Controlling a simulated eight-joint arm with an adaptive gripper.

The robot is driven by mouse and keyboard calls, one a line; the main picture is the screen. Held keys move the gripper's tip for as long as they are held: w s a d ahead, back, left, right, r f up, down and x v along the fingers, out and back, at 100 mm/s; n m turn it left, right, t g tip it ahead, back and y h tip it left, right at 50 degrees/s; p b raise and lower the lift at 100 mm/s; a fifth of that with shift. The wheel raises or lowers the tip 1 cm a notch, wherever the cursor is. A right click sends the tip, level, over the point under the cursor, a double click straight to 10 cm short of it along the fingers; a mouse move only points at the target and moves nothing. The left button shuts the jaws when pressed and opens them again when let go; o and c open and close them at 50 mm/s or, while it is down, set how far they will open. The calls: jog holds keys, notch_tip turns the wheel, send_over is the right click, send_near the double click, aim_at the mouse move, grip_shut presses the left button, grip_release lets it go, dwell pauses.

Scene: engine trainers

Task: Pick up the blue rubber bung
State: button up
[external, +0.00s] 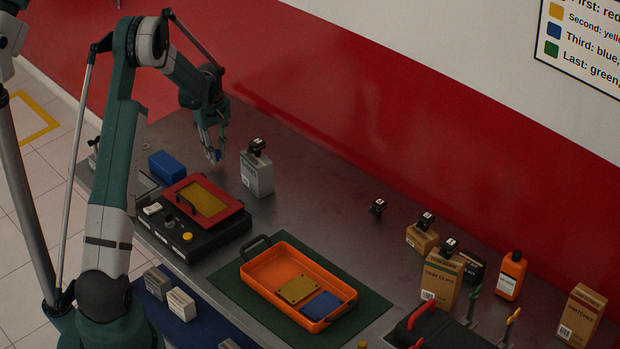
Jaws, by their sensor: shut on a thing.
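My gripper (213,152) is at the back left of the bench, pointing down, with its fingers closed. A small bluish thing (214,156) shows between the fingertips, low over the bench; it appears to be the blue rubber bung. It is mostly covered by the fingers and too small to make out its shape. I cannot tell whether it touches the bench.
A grey box (257,174) with a black clip stands just right of my gripper. Left are a blue block (167,166) and a red-framed black device (208,203). An orange tray (262,268) lies in front. Bench space behind the tray is clear.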

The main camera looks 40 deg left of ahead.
jog(key=shift+r, duration=3.95)
